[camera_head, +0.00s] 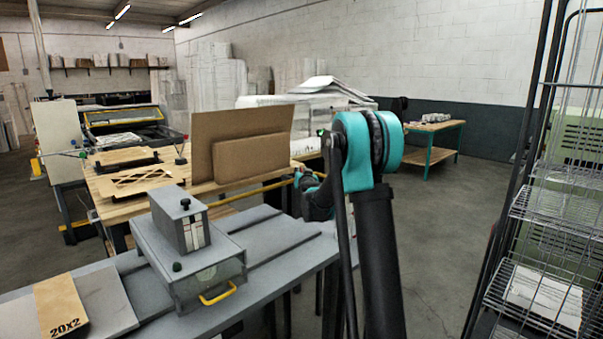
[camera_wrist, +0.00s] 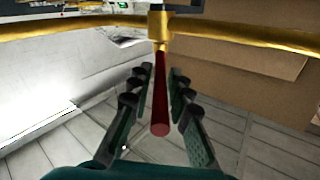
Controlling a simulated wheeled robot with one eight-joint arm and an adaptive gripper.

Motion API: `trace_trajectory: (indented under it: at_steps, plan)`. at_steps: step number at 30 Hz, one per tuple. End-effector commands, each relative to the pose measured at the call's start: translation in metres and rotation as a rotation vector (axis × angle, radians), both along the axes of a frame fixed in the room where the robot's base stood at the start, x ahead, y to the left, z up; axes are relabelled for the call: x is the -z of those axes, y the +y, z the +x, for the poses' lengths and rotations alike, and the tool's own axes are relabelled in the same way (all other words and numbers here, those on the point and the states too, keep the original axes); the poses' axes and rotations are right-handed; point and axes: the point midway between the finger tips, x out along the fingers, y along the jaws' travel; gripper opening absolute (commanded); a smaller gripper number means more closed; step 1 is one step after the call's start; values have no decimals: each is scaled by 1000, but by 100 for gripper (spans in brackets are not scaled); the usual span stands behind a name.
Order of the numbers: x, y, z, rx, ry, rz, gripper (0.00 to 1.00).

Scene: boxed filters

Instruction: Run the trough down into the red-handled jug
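In the wrist view a dark red bar (camera_wrist: 160,95) runs from a brass-coloured fitting (camera_wrist: 160,28) on a yellow pipe (camera_wrist: 240,27) toward the camera. My gripper (camera_wrist: 161,72) is open, with one finger on each side of the red bar and a visible gap on both sides. In the head view my gripper (camera_head: 306,181) is small and partly hidden by my arm, close to the end of the yellow pipe (camera_head: 250,190). I cannot make out a trough or a red-handled jug in either view.
A grey table (camera_head: 285,235) in front carries a grey box (camera_head: 190,250) with a yellow handle and a package marked 20X2 (camera_head: 62,305). Brown cardboard panels (camera_head: 240,135) stand behind the pipe. A wire rack (camera_head: 550,220) is at right. Floor between is clear.

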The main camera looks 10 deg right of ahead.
Motion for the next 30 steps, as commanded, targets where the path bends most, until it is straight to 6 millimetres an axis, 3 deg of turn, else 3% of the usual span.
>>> trace_trajectory:
  at_steps: [3, 20, 30]
  plan:
    - [0, 0, 0, 0, 0, 0, 0]
    - [0, -3, 0, -21, 0, 0, 0]
    - [0, -17, 2, -209, 0, 0, 0]
